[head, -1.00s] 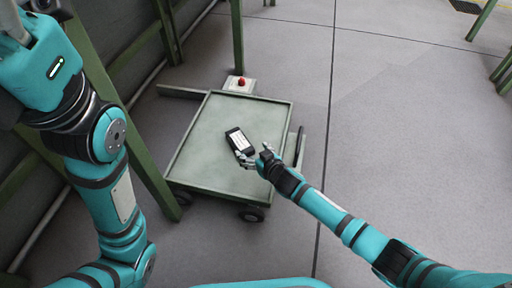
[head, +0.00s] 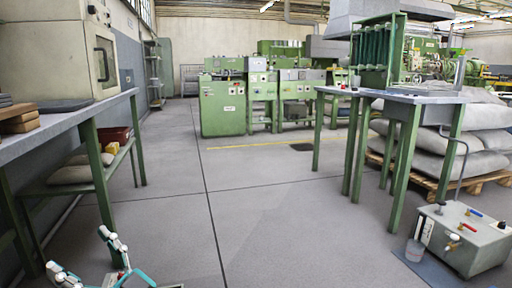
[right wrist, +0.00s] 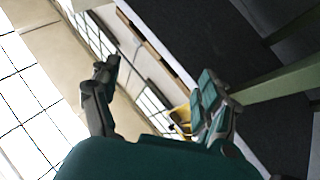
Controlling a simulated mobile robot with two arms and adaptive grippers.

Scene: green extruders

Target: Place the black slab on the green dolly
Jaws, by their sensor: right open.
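My right gripper (head: 86,256) shows at the lower left of the head view, fingers spread and nothing between them. In the right wrist view its two fingers (right wrist: 158,92) stand wide apart and empty. A dark grey flat slab (head: 66,105) lies on the left workbench, above and beyond the gripper; I cannot tell whether it is the task's black slab. The green dolly and the black labelled block on it are outside both current views. My left gripper is not in view.
The left workbench (head: 55,126) has green legs and carries a beige machine (head: 62,50). A second table (head: 400,95) and a grey tank (head: 468,240) stand at the right. Green machines (head: 265,95) stand at the back. The middle floor is clear.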

